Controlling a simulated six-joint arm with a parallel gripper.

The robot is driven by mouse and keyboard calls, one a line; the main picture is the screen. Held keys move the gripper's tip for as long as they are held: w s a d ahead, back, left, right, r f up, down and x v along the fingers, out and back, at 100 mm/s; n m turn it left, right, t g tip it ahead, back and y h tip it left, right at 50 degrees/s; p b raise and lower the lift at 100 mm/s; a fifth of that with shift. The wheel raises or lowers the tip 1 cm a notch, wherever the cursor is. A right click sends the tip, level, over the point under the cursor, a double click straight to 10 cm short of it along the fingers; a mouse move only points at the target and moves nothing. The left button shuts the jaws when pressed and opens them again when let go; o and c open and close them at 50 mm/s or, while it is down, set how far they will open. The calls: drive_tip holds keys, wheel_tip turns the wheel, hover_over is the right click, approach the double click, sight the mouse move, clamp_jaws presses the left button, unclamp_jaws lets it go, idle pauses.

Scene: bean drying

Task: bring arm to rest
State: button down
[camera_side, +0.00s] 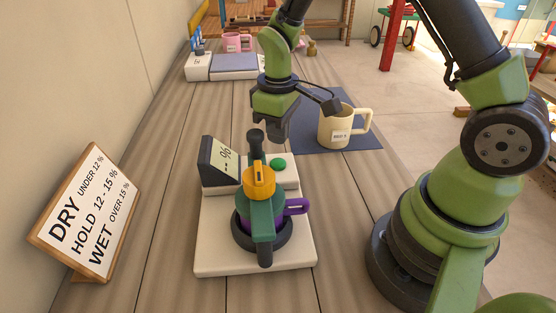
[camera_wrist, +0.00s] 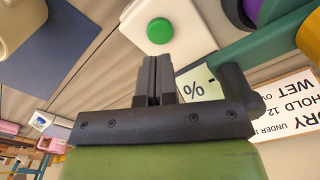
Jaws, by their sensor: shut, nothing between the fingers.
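My gripper (camera_side: 273,134) hangs above the table behind the moisture meter, pointing down, with its fingers together and nothing between them. In the wrist view its fingers (camera_wrist: 153,80) are side by side, near the meter's green button (camera_wrist: 160,31). My green arm reaches in from the right of the side view. The white meter (camera_side: 213,246) has a dark display (camera_side: 222,160) that reads "-- %".
A sign (camera_side: 88,213) with dry, hold and wet limits stands at the left.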

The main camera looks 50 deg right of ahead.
drive_tip(key=s+a+r+m+t+y, duration=0.1)
drive_tip(key=s+a+r+m+t, duration=0.1)
drive_tip(key=s+r, duration=0.6)
drive_tip(key=s+a+r+m+t+y, duration=0.1)
drive_tip(key=s+r+m+t, duration=0.4)
drive_tip(key=s+r, duration=0.3)
wheel_tip(320, 180, up, 4)
drive_tip(key=shift+s+a+r, duration=0.1)
drive_tip(key=shift+s+a, duration=0.2)
drive_tip(key=shift+a, duration=0.05)
idle(1.3)
